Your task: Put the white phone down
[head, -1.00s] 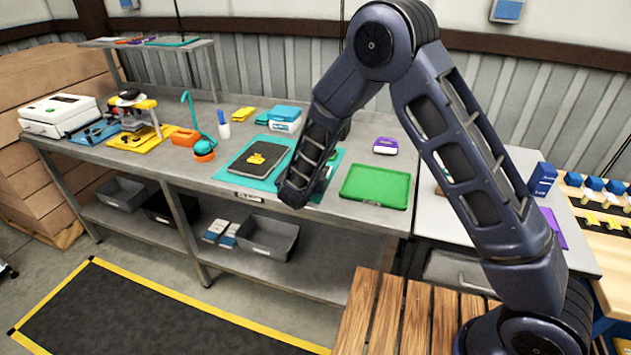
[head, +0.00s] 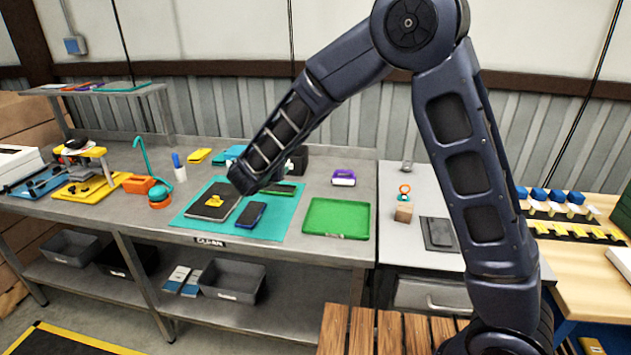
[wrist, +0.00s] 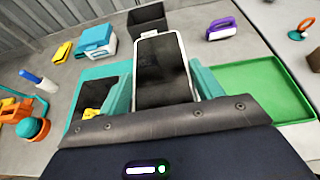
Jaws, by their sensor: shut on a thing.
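The white phone (wrist: 163,72), with a pale rim and dark screen, is between the teal fingers of my gripper (wrist: 166,92) in the wrist view. My gripper is shut on it. In the head view the end of my arm is above the teal mat (head: 190,219), and I cannot make out the white phone there. On the mat lie a dark tablet (head: 224,194) with a yellow item (head: 213,201) on it, a dark blue phone (head: 250,215) and a green-edged phone (head: 280,189), partly covered by my arm.
A green tray (head: 337,218) lies right of the mat. A purple item (head: 343,178) and a black box (head: 298,160) stand behind. An orange and teal stand (head: 160,195) is to the left. Bare grey tabletop shows between the mat and tray.

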